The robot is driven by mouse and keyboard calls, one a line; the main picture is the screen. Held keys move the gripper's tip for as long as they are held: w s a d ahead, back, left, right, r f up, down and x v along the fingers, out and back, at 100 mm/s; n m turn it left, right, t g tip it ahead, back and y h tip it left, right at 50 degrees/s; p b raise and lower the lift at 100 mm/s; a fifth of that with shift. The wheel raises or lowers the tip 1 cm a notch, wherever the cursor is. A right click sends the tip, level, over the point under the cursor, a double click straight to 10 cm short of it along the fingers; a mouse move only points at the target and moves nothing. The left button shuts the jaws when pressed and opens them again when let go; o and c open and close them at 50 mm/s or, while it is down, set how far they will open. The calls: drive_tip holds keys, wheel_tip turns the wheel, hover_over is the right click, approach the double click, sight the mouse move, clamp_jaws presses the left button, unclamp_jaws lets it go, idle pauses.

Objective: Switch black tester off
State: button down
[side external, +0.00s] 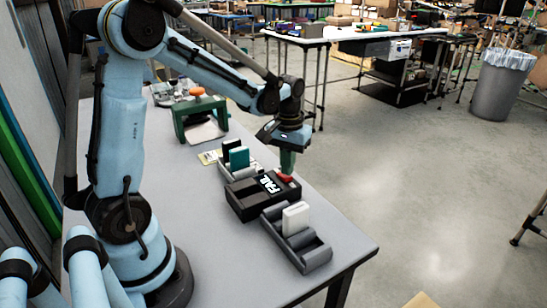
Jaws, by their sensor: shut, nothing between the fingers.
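The black tester (252,196) is a dark box on the table. Its top carries a white "FAIL" label or display (270,183) and a red part (285,178) near its far right end. My gripper (287,172) points down, with green fingers shut and empty. Its tips are right over or at the red part; I cannot tell whether they touch it.
A grey tray (318,257) holding a white carton (296,218) stands in front of the tester. Another grey tray (228,176) with a teal carton (239,157) and a dark one stands behind it. A green stand (184,130) with an orange knob is farther back. The table's near left is clear.

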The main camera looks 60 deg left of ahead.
drive_tip(key=shift+f, duration=0.55)
drive_tip(key=shift+r, duration=0.1)
idle(0.3)
drive_tip(key=shift+r, duration=3.4)
drive_tip(key=s+d+r+m+t, duration=0.1)
drive_tip(key=s+d+m+t, duration=0.5)
drive_tip(key=d, duration=0.4)
drive_tip(key=shift+s+d+r+t, duration=0.2)
drive_tip(key=shift+s+t, duration=0.3)
drive_tip(key=shift+s, duration=0.65)
